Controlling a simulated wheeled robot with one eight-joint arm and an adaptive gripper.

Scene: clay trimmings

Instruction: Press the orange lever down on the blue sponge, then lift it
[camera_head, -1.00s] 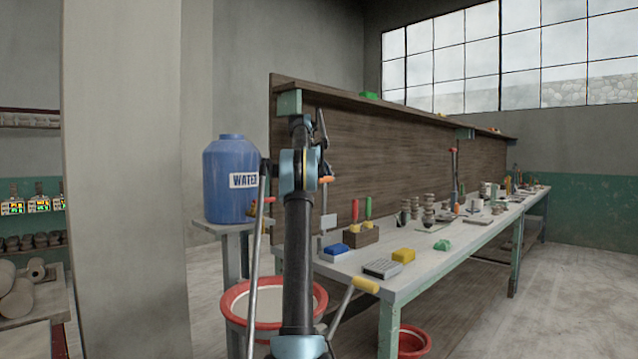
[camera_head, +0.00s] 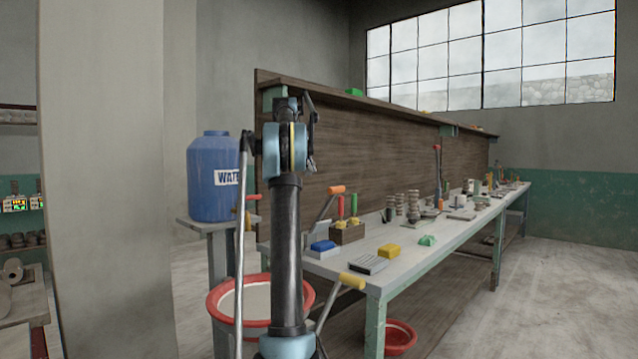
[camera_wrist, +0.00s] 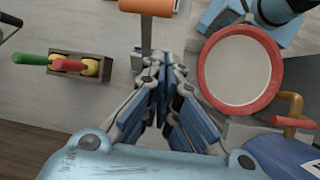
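The orange lever (camera_head: 336,189) is an orange grip on a grey rod, raised and leaning right above the bench's near end. Its orange grip (camera_wrist: 147,7) also shows at the top of the wrist view. The blue sponge (camera_head: 322,246) lies low beneath the lever on the bench; I cannot make it out in the wrist view. My gripper (camera_head: 312,162) is above and left of the lever's grip in the head view. In the wrist view my gripper (camera_wrist: 162,62) has its fingers together with nothing seen between them, close to the lever's rod. I cannot tell whether they touch.
A wooden block (camera_head: 346,235) with red- and green-handled tools stands beside the sponge. A yellow sponge (camera_head: 389,251) and a grey slotted block (camera_head: 367,264) lie to the right. A blue water barrel (camera_head: 213,180) and a red-rimmed basin (camera_head: 222,292) are to the left.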

